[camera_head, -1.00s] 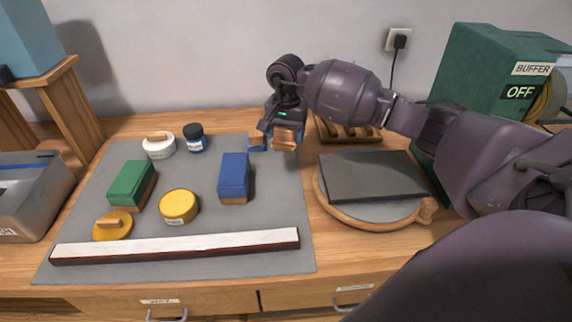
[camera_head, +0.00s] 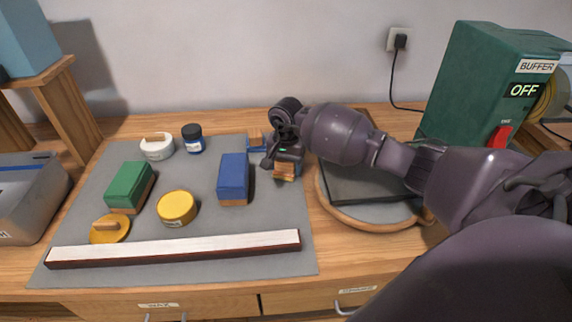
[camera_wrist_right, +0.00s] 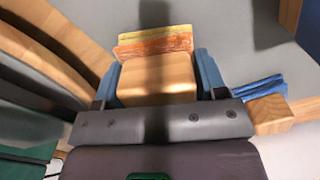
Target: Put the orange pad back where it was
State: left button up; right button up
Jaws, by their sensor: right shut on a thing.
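The orange pad (camera_head: 284,171) is a wooden block with an orange, streaked face. It shows close up in the right wrist view, with its wooden body and its orange face (camera_wrist_right: 155,43) at the far end. My right gripper (camera_head: 285,160) is shut on its wooden body, with a blue finger on each side. It holds the pad over the right part of the grey mat (camera_head: 290,222), right of the blue block (camera_head: 233,178). I cannot tell whether the pad touches the mat. My left gripper is not in view.
A green block (camera_head: 130,186), a yellow tin (camera_head: 177,207) and a long white-topped bar (camera_head: 175,248) lie on the mat. A blue-and-wood brush (camera_head: 255,140) lies just behind my right gripper. A round wooden board with a dark slab (camera_head: 355,186) is close on the right.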

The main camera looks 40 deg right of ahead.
jog(key=shift+f, duration=0.2)
jog(key=o, duration=0.9)
jog(key=shift+r, duration=0.1)
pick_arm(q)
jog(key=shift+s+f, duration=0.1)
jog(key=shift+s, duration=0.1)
pick_arm(e)
jog(key=shift+r, duration=0.35)
notch_tip(320, 180, up, 11)
jog(key=shift+f+p, duration=0.15)
jog(key=shift+p, duration=0.3)
jog(key=shift+r, duration=0.45)
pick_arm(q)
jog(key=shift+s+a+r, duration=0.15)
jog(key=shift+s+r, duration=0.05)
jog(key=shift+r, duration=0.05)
